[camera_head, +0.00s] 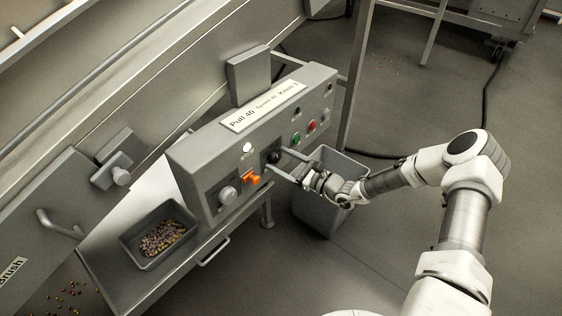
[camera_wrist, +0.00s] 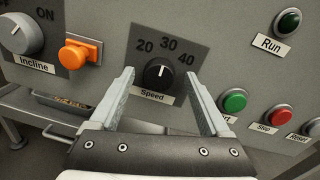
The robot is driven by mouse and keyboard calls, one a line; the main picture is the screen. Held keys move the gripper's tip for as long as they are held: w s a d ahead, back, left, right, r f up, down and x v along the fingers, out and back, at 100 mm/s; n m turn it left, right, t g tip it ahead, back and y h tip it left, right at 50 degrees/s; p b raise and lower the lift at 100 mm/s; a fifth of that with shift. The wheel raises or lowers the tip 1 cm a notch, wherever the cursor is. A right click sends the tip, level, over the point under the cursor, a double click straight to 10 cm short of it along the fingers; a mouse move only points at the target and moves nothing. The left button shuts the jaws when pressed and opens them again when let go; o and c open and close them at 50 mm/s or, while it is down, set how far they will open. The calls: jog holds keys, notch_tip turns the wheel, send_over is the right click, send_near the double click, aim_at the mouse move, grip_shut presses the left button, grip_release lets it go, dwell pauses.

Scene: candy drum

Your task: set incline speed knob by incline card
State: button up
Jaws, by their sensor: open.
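The black speed knob (camera_wrist: 158,73) sits on a dark plate marked 20, 30 and 40, with a "Speed" label below it. Its white pointer mark aims upward, near the 30. In the head view the knob (camera_head: 273,156) is on the front of the grey control box. My gripper (camera_wrist: 166,98) is open, with one finger on each side of the knob and nothing held. It also shows in the head view (camera_head: 285,166).
Green (camera_wrist: 234,101) and red (camera_wrist: 281,118) buttons are on the right. A tray of candy (camera_head: 149,234) stands left of the box; a grey bin (camera_head: 318,212) stands below my gripper.

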grip_shut()
dwell(0.5)
jog(key=shift+m, duration=0.4)
jog(key=m+p, duration=0.2)
jog(key=m, duration=0.1)
jog(key=shift+m, duration=0.3)
jog(key=shift+m+t+p, duration=0.3)
jog(key=shift+m+p, duration=0.2)
jog(key=shift+m, duration=1.9)
jog(key=shift+f, duration=0.1)
